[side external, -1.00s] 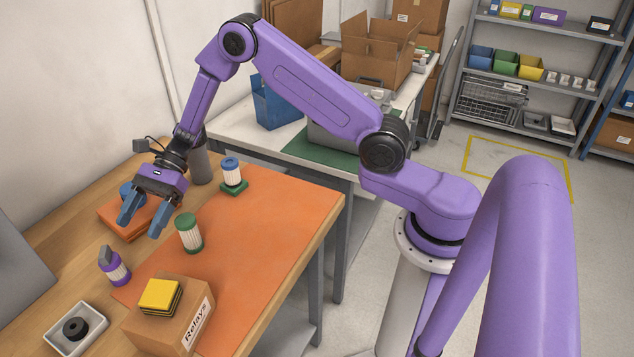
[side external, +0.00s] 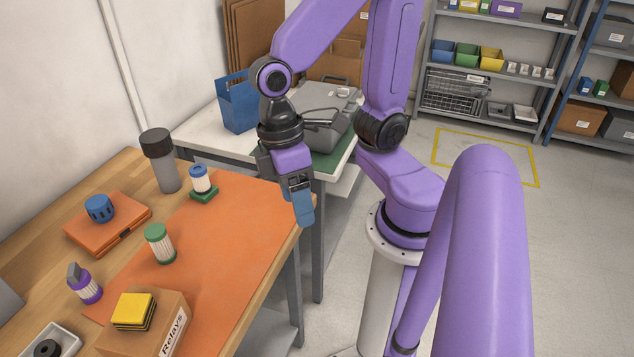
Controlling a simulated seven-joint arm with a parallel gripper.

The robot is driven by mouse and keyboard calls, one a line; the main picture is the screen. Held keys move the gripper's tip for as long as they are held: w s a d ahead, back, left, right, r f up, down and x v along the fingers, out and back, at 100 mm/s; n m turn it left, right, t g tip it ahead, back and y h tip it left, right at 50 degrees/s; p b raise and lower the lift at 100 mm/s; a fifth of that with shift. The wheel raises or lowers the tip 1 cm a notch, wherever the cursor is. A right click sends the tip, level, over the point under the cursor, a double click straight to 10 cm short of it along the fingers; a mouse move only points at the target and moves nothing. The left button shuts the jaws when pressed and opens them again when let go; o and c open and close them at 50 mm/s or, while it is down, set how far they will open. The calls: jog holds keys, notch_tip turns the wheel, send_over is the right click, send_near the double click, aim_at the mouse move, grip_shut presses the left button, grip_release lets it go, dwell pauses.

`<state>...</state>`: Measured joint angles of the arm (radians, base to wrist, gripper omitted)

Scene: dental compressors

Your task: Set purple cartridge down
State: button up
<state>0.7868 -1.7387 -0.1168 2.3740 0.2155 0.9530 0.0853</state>
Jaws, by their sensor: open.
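The purple cartridge (side external: 85,285), white-ribbed with purple bands and a grey piece on top, stands on the wooden table at the left, just beside the orange mat (side external: 215,235). My gripper (side external: 303,215) points down at the right edge of the table, far to the right of the purple cartridge. It is open, with nothing seen between its blue fingers; one finger mostly hides the other.
A green cartridge (side external: 159,244) and a blue-capped cartridge (side external: 201,182) stand on the mat. A Relays box (side external: 150,325) with yellow pads, an orange case (side external: 108,222) with a blue cap, a grey cylinder (side external: 160,162) and a white tray (side external: 65,335) surround them. The mat's right part is clear.

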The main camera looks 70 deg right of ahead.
jog(key=d+n, duration=0.1)
jog(key=s+d+n+t, duration=0.2)
jog(key=d+n, duration=0.1)
jog(key=shift+s+r, duration=0.1)
jog(key=shift+r, duration=0.1)
dwell(1.1)
